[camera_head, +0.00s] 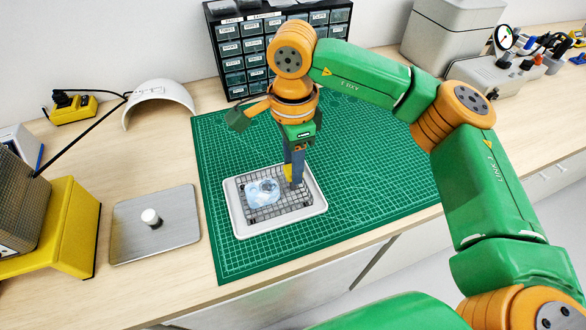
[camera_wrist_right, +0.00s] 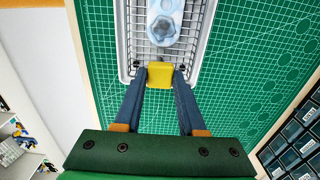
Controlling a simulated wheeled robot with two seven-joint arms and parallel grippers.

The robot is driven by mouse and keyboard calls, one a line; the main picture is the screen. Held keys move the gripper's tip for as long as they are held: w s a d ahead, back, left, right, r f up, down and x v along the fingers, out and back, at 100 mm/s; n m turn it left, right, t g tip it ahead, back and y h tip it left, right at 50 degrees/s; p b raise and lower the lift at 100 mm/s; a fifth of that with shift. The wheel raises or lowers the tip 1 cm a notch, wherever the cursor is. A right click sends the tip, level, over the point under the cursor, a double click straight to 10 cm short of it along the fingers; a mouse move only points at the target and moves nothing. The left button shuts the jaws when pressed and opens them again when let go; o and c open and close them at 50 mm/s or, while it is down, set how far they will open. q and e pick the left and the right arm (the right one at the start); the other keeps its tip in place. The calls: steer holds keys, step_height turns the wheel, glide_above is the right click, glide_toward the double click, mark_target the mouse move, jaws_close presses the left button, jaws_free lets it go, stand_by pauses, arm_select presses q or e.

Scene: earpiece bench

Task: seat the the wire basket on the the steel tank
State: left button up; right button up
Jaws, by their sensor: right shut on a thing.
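The wire basket (camera_head: 262,208) is a grey mesh basket with a yellow grip tab (camera_wrist_right: 160,74). It sits inside a white tray (camera_head: 238,229) on the green mat and holds a pale blue, translucent piece (camera_head: 262,191). My right gripper (camera_head: 294,176) points down at the basket's right end, its two dark fingers shut on the yellow tab. The right wrist view shows the tab between the fingertips. At the left edge, a yellow-and-grey housing (camera_head: 62,232) is partly cut off; it may be the steel tank, and its opening cannot be made out. My left gripper is not in view.
A flat steel lid (camera_head: 178,238) with a white knob lies between the housing and the green mat (camera_head: 365,190). A white curved shell (camera_head: 160,95) and a yellow box (camera_head: 74,109) with a black cable stand behind. A drawer cabinet (camera_head: 235,60) is behind my right gripper.

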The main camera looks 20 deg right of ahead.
step_height(320, 180, up, 12)
steer(key=p, duration=0.9)
steer(key=shift+f, duration=0.2)
jaws_close()
steer(key=shift+f, duration=0.3)
